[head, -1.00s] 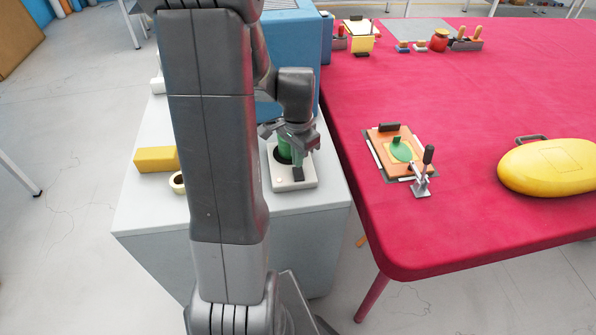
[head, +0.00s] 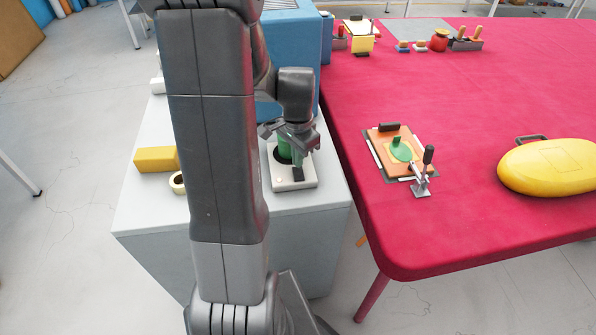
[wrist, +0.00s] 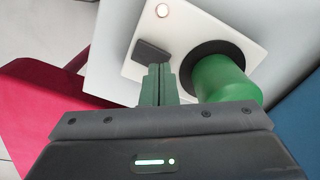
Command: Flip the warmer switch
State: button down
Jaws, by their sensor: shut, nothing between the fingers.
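The warmer (head: 307,181) is a white square plate with a round black well on the grey cabinet. A green cylinder (wrist: 225,84) stands in the well; in the head view it is partly hidden behind my gripper. The dark switch (wrist: 151,52) sits on the warmer's plate beside a small lit round lamp (wrist: 162,10). The switch also shows in the head view (head: 298,174). My gripper (wrist: 160,70) is shut and empty, its fingertips right at the switch's edge. I cannot tell whether they touch it.
A yellow block (head: 155,159) and a cream tape roll (head: 178,183) lie on the cabinet (head: 230,235). A blue box (head: 322,60) stands behind. The red table (head: 450,110) at right holds a clamp board (head: 378,155) and a yellow inflatable (head: 550,167). The cabinet's front is clear.

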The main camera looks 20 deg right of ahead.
jog(key=shift+f+b, duration=0.7)
jog(key=shift+f, duration=0.25)
dwell(0.3)
jog(key=shift+r, duration=0.15)
notch_tip(320, 180, up, 7)
jog(key=p, duration=0.5)
jog(key=shift+p, duration=0.3)
jog(key=shift+f, duration=0.25)
notch_tip(320, 180, down, 7)
jog(key=b, duration=0.5)
jog(key=shift+r+b, duration=0.1)
jog(key=shift+b, duration=0.25)
jog(key=shift+r, duration=0.1)
